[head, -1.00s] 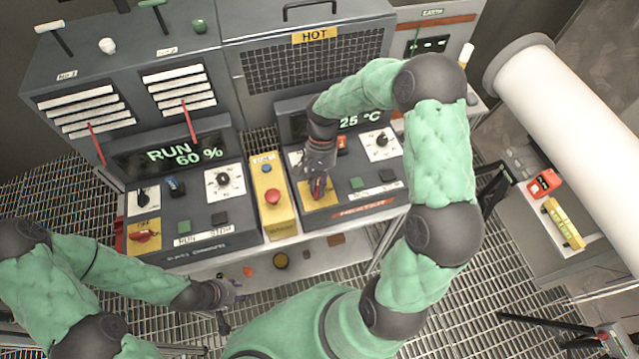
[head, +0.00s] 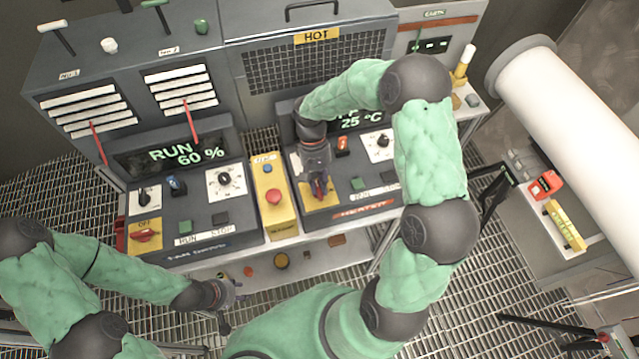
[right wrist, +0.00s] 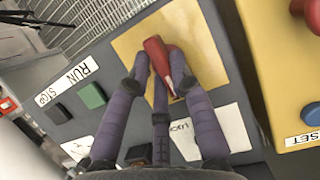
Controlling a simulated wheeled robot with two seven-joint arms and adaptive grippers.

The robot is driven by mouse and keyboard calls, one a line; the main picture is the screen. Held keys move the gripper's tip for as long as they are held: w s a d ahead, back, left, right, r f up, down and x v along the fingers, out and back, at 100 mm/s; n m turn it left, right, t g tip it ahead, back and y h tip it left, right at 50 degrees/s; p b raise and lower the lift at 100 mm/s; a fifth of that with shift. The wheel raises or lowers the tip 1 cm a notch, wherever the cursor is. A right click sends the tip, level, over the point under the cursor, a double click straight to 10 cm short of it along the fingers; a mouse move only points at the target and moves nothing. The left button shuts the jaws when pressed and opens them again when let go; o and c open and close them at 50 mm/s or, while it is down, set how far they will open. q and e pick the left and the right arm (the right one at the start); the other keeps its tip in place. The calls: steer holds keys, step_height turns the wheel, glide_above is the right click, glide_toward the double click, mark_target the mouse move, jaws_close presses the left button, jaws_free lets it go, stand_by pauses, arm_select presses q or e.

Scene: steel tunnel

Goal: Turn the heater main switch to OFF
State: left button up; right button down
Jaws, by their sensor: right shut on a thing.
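The heater main switch is a red handle (head: 322,190) on a yellow plate (head: 333,200) at the lower left of the heater panel. My right gripper (head: 318,182) is over it and hides most of it in the head view. In the right wrist view, the red handle (right wrist: 157,54) lies between the fingers of my right gripper (right wrist: 160,82), which are shut on it. The plate's lettering is hidden. The heater display (head: 362,122) reads 25 °C under a line partly covered by my arm. My left gripper (head: 232,290) hangs low, away from the panels; its fingers are unclear.
A yellow box with a red button (head: 273,197) stands just left of the heater panel. Further left is the RUN 60 % panel (head: 185,155) with its own red switch (head: 145,236). A HOT-labelled grille (head: 312,70) is behind. A white pipe (head: 570,130) is at right.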

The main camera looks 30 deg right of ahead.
steer(key=c, duration=1.1)
jaws_free()
steer(key=v, duration=1.2)
steer(key=shift+w+f, duration=0.1)
